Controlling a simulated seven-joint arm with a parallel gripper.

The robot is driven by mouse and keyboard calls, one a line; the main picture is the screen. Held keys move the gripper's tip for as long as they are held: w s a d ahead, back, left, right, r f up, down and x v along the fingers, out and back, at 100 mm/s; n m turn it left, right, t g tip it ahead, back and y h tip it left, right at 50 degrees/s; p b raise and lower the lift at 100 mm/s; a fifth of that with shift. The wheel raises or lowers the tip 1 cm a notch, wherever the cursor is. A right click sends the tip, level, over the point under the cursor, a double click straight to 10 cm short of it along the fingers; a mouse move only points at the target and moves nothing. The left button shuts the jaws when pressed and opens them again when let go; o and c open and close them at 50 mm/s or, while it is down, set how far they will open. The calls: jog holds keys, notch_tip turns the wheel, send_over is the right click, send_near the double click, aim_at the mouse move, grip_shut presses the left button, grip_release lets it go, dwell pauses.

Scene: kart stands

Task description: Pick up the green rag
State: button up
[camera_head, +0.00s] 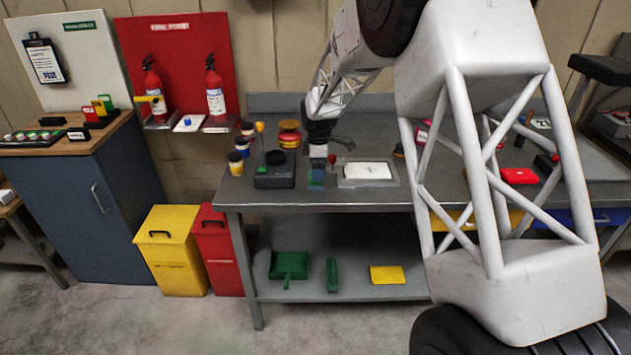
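My gripper (319,152) is over the steel workbench (340,198), pointing down near its front left part. A small blue-green item (316,177) shows directly below it, between a black box and a white tray. It is too small to tell whether this is a rag, or whether the fingers touch it. The fingers are too small and partly hidden to tell open from shut. On the lower shelf lie a green dustpan (288,266) and a narrow green item (332,274), perhaps a brush. A yellow folded cloth (388,274) lies right of them.
A black box (274,176) and small jars (236,164) stand left of my gripper. A white tray (367,172) is close on its right. A red item (518,176) lies farther right. Yellow (170,255) and red bins (215,245) stand left of the bench.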

jog(key=shift+f, duration=2.2)
jog(key=c, duration=1.1)
jog(key=shift+o, duration=0.2)
jog(key=shift+r, duration=0.1)
jog(key=shift+r, duration=0.65)
notch_tip(320, 180, up, 2)
jog(key=shift+r, duration=0.1)
jog(key=s+d+r, duration=0.1)
jog(key=s+d, duration=0.2)
jog(key=s, duration=1.2)
jog(key=shift+s+r, duration=0.15)
jog(key=shift+s, duration=0.25)
